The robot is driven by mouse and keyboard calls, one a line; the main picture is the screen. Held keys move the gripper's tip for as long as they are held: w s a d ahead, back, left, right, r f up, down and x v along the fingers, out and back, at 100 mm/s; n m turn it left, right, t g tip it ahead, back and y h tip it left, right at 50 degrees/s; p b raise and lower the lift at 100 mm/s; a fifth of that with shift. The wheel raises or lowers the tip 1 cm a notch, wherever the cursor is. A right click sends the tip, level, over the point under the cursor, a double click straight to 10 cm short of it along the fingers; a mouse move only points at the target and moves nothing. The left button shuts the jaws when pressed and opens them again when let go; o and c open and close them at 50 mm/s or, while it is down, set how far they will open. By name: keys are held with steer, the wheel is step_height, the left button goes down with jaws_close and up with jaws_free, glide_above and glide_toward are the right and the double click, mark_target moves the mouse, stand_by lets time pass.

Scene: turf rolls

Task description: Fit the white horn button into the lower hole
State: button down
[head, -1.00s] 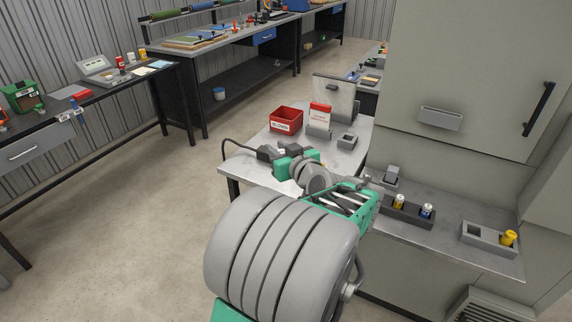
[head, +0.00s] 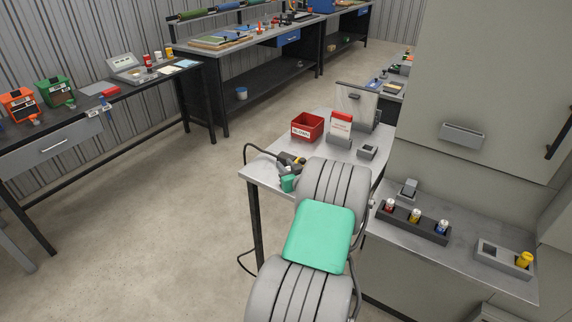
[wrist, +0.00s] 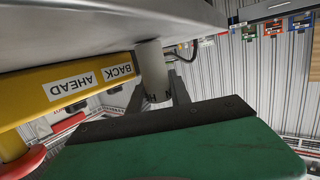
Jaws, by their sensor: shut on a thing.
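In the wrist view, my gripper (wrist: 157,97) has its dark fingers shut on a white cylindrical piece (wrist: 151,68), which I take for the white horn button. The piece's far end meets the edge of a grey surface (wrist: 90,25); I cannot tell whether it touches or enters it. Beside it is a yellow housing (wrist: 60,93) with upside-down BACK and AHEAD labels and a red part (wrist: 22,164) at its left. The lower hole cannot be made out. In the head view my arm hides the gripper and the button.
In the head view, a metal table (head: 262,172) holds a red bin (head: 307,127), a red-and-white card (head: 340,124) and a small grey socket block (head: 368,152).

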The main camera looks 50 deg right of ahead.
steer(key=shift+f+b, duration=0.2)
steer(key=shift+b, duration=0.1)
steer(key=c, duration=1.5)
jaws_free()
steer(key=shift+r, duration=0.1)
steer(key=shift+r, duration=0.1)
